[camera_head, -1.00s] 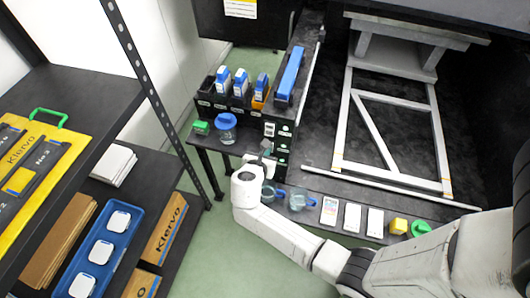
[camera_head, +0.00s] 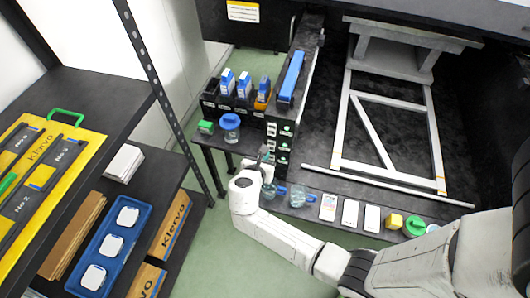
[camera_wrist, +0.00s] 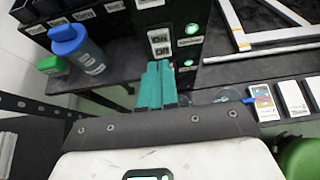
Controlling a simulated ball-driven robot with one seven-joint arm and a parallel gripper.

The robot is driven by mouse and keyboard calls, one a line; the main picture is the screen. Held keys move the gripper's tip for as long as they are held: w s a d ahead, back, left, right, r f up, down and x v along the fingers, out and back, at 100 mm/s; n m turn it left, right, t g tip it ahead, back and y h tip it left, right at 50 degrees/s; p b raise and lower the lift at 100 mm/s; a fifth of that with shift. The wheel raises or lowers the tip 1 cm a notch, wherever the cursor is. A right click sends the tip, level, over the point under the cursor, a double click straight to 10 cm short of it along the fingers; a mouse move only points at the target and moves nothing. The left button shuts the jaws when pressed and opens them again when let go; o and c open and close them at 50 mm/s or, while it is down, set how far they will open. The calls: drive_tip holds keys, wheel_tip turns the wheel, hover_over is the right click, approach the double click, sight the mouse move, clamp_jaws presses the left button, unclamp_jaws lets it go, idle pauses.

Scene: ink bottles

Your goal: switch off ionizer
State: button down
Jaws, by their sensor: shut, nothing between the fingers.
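A black panel (camera_head: 278,150) stands at the end of the bench unit, with white rocker switches (camera_head: 271,129) and lit green lights. In the wrist view the panel (camera_wrist: 178,15) shows a white double switch (camera_wrist: 160,42), green lights (camera_wrist: 193,29) and small white labels, too small to read for certain. I cannot tell which switch is the ionizer's. My gripper (camera_head: 265,154) is just in front of the panel in the head view. In the wrist view its teal fingers (camera_wrist: 157,72) are shut together, empty, pointing at the panel's lower part and covering some of it.
A blue-lidded jar (camera_head: 230,128) and a green box (camera_head: 206,127) stand left of the panel. Clear cups (camera_head: 297,196), white cards (camera_head: 350,213) and a yellow block (camera_head: 395,220) line the front ledge to the right. A shelf (camera_head: 90,95) with boxes stands at the left.

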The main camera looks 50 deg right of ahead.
drive_tip(key=v, duration=0.9)
drive_tip(key=shift+r, duration=0.3)
